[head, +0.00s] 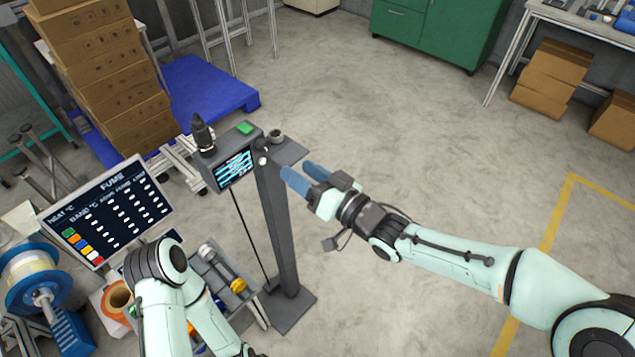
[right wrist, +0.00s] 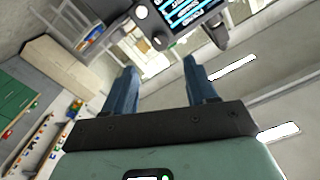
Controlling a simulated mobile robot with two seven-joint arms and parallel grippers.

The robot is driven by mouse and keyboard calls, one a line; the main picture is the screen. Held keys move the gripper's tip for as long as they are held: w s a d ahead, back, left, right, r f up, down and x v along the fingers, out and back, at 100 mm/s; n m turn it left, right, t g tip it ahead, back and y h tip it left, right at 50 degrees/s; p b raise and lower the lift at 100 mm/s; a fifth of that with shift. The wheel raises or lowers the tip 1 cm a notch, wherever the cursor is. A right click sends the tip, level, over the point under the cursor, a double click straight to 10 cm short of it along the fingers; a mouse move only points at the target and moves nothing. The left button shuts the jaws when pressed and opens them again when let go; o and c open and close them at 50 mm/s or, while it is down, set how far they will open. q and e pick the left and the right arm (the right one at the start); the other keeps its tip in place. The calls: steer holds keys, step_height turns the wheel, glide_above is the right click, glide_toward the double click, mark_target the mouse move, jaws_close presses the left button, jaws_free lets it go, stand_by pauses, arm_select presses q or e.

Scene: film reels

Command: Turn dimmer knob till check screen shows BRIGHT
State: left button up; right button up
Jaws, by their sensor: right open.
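The check screen (head: 235,170) is a small dark display with cyan lines, on a grey console atop a post. It also shows at the top of the right wrist view (right wrist: 188,14). Its text is too small to read. A small pale round knob (head: 262,160), apparently the dimmer, sits at the console's right edge; round pale parts beside the screen also show in the right wrist view (right wrist: 160,37). My right gripper (head: 299,174) is open and empty, its blue fingers just right of the post, apart from the knob. My left arm shows at lower left; its gripper is out of view.
The grey post (head: 278,230) stands on a flat base. A green button (head: 245,128) and a black pointed device (head: 202,134) top the console. A larger FUME display (head: 108,208) stands left. Stacked boxes (head: 110,75) are behind.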

arm_select(q)
steer(key=shift+r, duration=0.1)
arm_select(e)
steer(key=v, duration=0.4)
stand_by(0.3)
steer(key=s+d+f+m+g+h+p, duration=0.1)
steer(key=d+f+m+g+h, duration=0.25)
steer(key=f, duration=1.15)
steer(key=s+d+f+m+h+p, duration=0.15)
steer(key=d+f+m+h, duration=0.35)
steer(key=f, duration=0.9)
arm_select(q)
steer(key=r, duration=0.1)
steer(key=w+r, duration=0.1)
steer(key=w+r+p, duration=0.1)
steer(key=r, duration=0.1)
arm_select(e)
steer(key=s+d+f+g+h, duration=0.1)
steer(key=s+d+f+g, duration=0.2)
steer(key=s+f, duration=0.5)
steer(key=s+d+f+g+h, duration=0.1)
steer(key=s+d+f+g, duration=0.2)
steer(key=s+f, duration=0.6)
steer(key=s+g, duration=0.2)
steer(key=s, duration=0.5)
steer(key=shift+s+d+m, duration=0.25)
steer(key=shift+s+m, duration=0.1)
steer(key=shift+s, duration=0.05)
steer(key=shift+g, duration=0.25)
